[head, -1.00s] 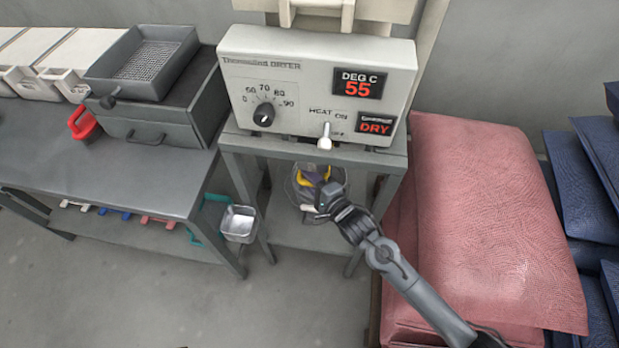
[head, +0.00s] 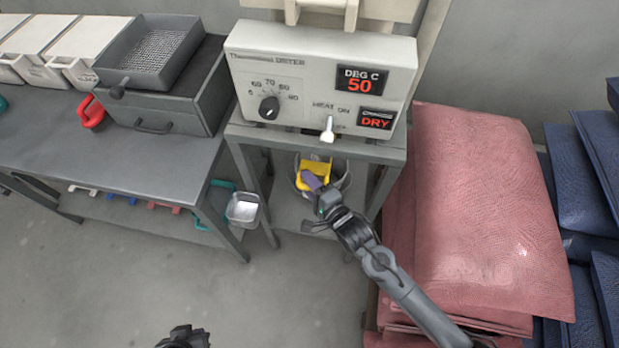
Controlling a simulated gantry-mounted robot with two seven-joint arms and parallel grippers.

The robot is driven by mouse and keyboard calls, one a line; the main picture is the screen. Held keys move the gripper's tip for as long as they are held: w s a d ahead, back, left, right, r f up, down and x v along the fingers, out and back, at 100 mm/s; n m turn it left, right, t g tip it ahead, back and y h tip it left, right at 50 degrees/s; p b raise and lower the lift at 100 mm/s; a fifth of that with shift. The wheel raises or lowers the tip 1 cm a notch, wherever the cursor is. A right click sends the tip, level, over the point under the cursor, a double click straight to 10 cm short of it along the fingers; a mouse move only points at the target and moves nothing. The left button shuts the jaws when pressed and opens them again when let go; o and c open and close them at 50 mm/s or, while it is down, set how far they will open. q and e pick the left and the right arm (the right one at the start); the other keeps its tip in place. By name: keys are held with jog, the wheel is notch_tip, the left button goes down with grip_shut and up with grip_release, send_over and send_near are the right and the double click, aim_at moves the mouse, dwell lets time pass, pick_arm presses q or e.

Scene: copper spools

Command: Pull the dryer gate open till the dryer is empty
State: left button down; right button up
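The dryer (head: 322,75) is a pale box on a grey stand; its displays read 50 DEG C and DRY. I cannot tell whether this yellow part is the gate. My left gripper (head: 184,338) shows only partly at the bottom edge, away from the dryer.
The stand's legs and top (head: 380,150) frame the space under the dryer. Red sacks (head: 480,210) are stacked close on the right, beside my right arm. The floor at lower left is clear.

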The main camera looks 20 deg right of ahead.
jog(key=shift+o, duration=1.1)
jog(key=shift+f, duration=0.25)
jog(key=shift+s+a, duration=0.1)
jog(key=shift+r, duration=0.15)
jog(key=shift+s+d+r, duration=0.1)
jog(key=shift+s+d, duration=0.1)
jog(key=shift+s, duration=0.15)
jog(key=p+v, duration=0.3)
jog(key=v, duration=0.7)
